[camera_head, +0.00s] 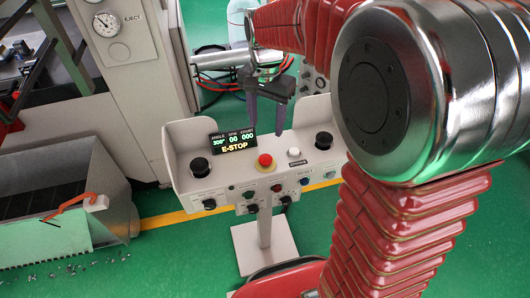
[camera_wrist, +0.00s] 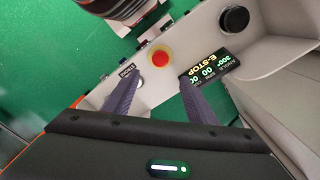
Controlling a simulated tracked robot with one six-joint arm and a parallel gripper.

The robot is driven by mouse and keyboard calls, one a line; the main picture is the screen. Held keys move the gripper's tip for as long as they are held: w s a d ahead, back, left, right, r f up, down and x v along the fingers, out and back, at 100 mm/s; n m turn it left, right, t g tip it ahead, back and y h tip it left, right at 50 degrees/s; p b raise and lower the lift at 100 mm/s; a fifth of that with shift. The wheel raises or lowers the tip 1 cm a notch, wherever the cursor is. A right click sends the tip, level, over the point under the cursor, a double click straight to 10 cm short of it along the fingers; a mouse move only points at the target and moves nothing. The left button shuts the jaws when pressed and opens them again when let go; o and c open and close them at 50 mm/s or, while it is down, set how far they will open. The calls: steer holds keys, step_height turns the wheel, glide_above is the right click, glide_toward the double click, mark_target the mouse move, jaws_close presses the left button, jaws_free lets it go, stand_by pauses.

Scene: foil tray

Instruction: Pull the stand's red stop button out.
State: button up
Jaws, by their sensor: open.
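The red stop button (camera_head: 265,162) sits on the top face of the grey control stand (camera_head: 183,142), in front of a small display (camera_head: 232,143) that reads E-STOP. In the wrist view the red button (camera_wrist: 160,58) shows beyond and between my fingertips, with the display (camera_wrist: 217,70) to its right. My gripper (camera_head: 265,130) is open and empty, its two dark fingers pointing down above and behind the button. In the wrist view my gripper (camera_wrist: 157,85) also shows open, with nothing between its fingers. The fingers look apart from the button.
Black round knobs (camera_head: 199,167) (camera_head: 324,140) stand at both ends of the stand, and a white button (camera_head: 294,152) is right of the red one. Raised side panels flank the stand. A metal chip bin (camera_head: 85,165) stands left.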

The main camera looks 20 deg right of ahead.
mark_target(265, 158)
steer(key=shift+f, duration=0.15)
step_height(265, 158, down, 14)
steer(key=shift+a+r, duration=0.1)
steer(key=shift+r, duration=0.15)
stand_by(0.7)
steer(key=shift+c, duration=0.3)
jaws_close()
